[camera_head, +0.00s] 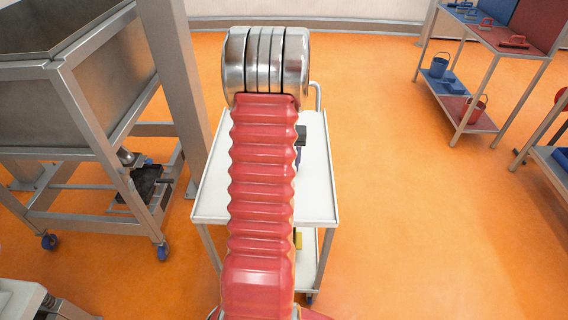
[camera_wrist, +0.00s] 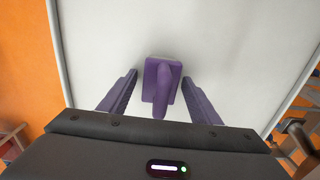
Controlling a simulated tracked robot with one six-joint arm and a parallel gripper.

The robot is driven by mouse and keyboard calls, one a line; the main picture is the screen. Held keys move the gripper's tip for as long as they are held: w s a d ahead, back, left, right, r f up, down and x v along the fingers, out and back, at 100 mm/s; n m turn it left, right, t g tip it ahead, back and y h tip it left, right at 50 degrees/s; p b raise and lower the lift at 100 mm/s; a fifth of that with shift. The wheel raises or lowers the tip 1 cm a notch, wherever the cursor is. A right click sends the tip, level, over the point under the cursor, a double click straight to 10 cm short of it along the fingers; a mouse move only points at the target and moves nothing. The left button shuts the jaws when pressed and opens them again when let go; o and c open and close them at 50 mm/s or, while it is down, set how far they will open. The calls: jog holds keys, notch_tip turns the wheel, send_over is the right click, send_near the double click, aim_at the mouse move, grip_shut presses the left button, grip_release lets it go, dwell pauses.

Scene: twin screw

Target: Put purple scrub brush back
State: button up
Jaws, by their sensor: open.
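The purple scrub brush (camera_wrist: 161,82) lies on the white top of a cart (camera_wrist: 225,45) in the wrist view, with its raised handle upward. My gripper (camera_wrist: 160,88) is open above the cart top. Its two purple fingers stand on the left and right of the brush, with a gap on each side. I cannot tell how far the fingertips are above the surface. In the head view my red ribbed arm reaches over the cart (camera_head: 316,190) and hides the brush and most of the gripper.
A shelf rack (camera_head: 500,60) at the upper right holds blue and red tools and two buckets. A steel hopper frame (camera_head: 70,85) stands close left of the cart. A yellow item (camera_head: 298,240) is on the cart's lower shelf. Orange floor (camera_head: 400,200) right of the cart is clear.

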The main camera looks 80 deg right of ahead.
notch_tip(320, 180, up, 12)
jog(key=shift+s, duration=0.1)
dwell(0.5)
dwell(0.7)
jog(key=w+a+r+n+t+h, duration=0.1)
jog(key=w+a+r+n, duration=0.4)
jog(key=w+a, duration=0.7)
jog(key=w+a+r+n+t+h, duration=0.1)
jog(key=w+a+r+n, duration=0.1)
jog(key=w+a+r, duration=0.7)
jog(key=s+a+n+t+y, duration=0.1)
jog(key=a+n, duration=0.3)
jog(key=a, duration=1.3)
jog(key=s+a+f+n+t+y, duration=0.1)
jog(key=a+n, duration=0.3)
jog(key=a, duration=1.3)
jog(key=shift+s+a+f+t, duration=0.2)
jog(key=shift+s+f+t, duration=0.1)
jog(key=shift+s+t, duration=0.4)
jog(key=shift+c, duration=0.5)
